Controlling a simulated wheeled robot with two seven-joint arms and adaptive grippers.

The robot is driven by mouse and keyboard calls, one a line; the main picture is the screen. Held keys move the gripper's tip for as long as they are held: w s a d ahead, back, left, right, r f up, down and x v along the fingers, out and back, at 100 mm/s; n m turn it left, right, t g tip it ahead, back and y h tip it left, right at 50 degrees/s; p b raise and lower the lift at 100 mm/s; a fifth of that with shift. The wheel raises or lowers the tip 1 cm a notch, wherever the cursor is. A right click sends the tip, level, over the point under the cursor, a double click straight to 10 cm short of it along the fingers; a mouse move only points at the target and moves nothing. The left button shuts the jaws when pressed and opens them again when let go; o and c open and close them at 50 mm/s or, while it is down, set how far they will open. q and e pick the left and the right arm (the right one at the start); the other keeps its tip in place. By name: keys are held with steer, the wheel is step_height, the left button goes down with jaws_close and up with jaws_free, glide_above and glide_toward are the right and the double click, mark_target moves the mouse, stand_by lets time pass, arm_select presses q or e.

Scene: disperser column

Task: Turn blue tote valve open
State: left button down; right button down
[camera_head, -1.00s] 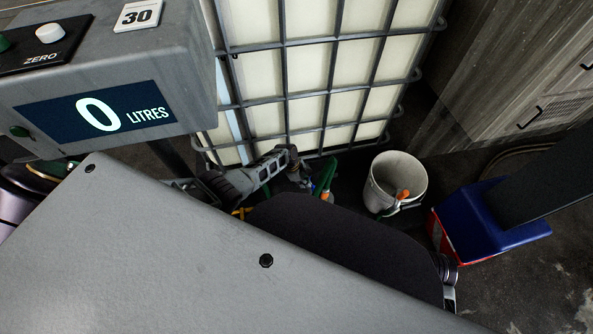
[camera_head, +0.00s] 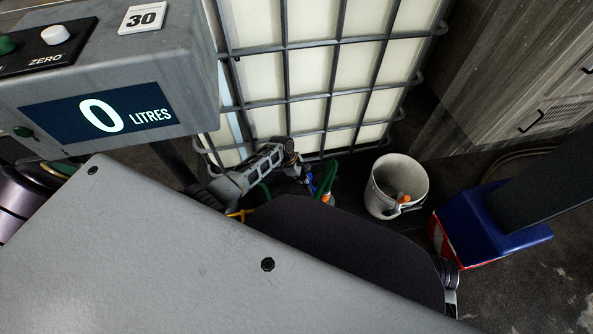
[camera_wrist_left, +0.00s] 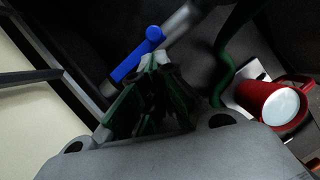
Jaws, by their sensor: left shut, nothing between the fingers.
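The blue valve handle (camera_wrist_left: 137,55) sits on a grey pipe at the tote in the left wrist view. It shows as a small blue sliver (camera_head: 309,183) in the head view, low at the tote's front. My left gripper (camera_wrist_left: 158,62) is shut and empty, its fingertips close beside the blue handle; I cannot tell whether they touch it. In the head view my left gripper (camera_head: 292,160) is low in front of the tote and partly hides the valve. The white tote (camera_head: 305,70) stands in a grey cage. My right gripper is not in view.
A display box (camera_head: 110,100) reading 0 litres stands at the left. A bucket (camera_head: 385,210) holding something orange and a blue-and-red box (camera_head: 480,220) are right of the valve. A green hose (camera_wrist_left: 224,75) and a red container (camera_wrist_left: 275,100) are near the gripper.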

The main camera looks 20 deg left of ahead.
arm_select(q)
steer(key=v, duration=0.6)
stand_by(0.3)
steer(key=shift+a+r, duration=0.1)
steer(key=shift+a, duration=0.05)
steer(key=shift+s, duration=0.1)
stand_by(0.5)
